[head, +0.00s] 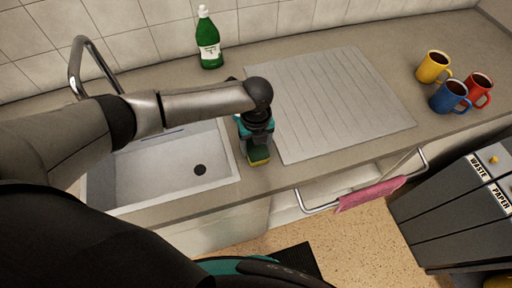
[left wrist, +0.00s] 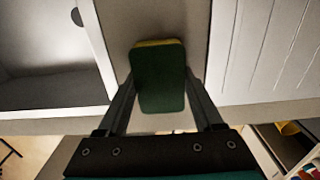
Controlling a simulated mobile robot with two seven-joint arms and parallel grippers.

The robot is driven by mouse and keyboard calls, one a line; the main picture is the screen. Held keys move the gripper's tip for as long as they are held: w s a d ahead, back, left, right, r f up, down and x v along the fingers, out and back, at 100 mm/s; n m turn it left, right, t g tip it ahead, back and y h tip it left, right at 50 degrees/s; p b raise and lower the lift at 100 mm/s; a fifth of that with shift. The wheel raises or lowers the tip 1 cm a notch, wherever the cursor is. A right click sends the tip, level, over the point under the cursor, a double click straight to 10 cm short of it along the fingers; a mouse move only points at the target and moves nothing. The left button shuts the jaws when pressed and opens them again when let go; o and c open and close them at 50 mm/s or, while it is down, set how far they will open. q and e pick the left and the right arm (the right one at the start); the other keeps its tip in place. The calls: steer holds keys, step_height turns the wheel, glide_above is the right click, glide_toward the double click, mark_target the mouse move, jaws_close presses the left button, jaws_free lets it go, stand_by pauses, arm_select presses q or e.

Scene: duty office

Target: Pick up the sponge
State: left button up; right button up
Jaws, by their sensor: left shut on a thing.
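The sponge (head: 259,157) is yellow with a dark green side. It is at the strip of counter between the sink and the drainboard, near the front edge. My left gripper (head: 257,148) reaches down over it from the left arm. In the left wrist view the green face of the sponge (left wrist: 158,82) fills the space between the two fingers, and my left gripper (left wrist: 160,100) is shut on it. I cannot tell whether the sponge touches the counter. My right gripper is not in view.
The sink (head: 150,180) lies left of the sponge and the ribbed drainboard (head: 330,100) right of it. A green bottle (head: 209,45) stands at the back wall. Yellow, blue (head: 449,97) and red mugs stand far right. A pink towel (head: 370,193) hangs on the front rail.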

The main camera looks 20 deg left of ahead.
arm_select(q)
steer(key=shift+r, duration=0.15)
step_height(320, 180, up, 20)
steer(key=shift+f+p, duration=0.1)
steer(key=shift+p, duration=0.7)
